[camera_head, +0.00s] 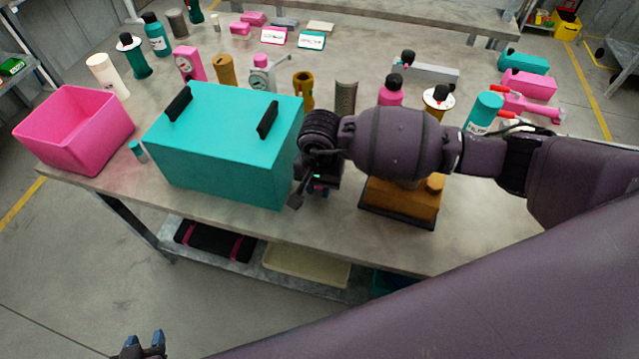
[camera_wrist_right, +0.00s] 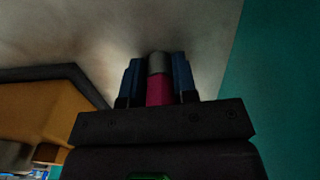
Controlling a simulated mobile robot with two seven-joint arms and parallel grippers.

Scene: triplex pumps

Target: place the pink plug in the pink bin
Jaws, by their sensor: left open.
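The pink bin (camera_head: 62,145) stands at the left end of the table, open at the top. In the right wrist view the pink plug (camera_wrist_right: 159,91), with a grey end, sits between the blue fingers of my right gripper (camera_wrist_right: 158,72), which is shut on it. In the head view my right gripper (camera_head: 297,198) is low by the table's front edge, beside the teal box; the plug is hidden there. My left gripper (camera_head: 142,346) is open and empty at the bottom left, away from the table.
A large teal box (camera_head: 225,165) with black handles stands between my right gripper and the bin. A small teal plug (camera_head: 138,151) lies between box and bin. An orange block on a black base (camera_head: 400,205) is on the right. Bottles and pump parts crowd the back.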

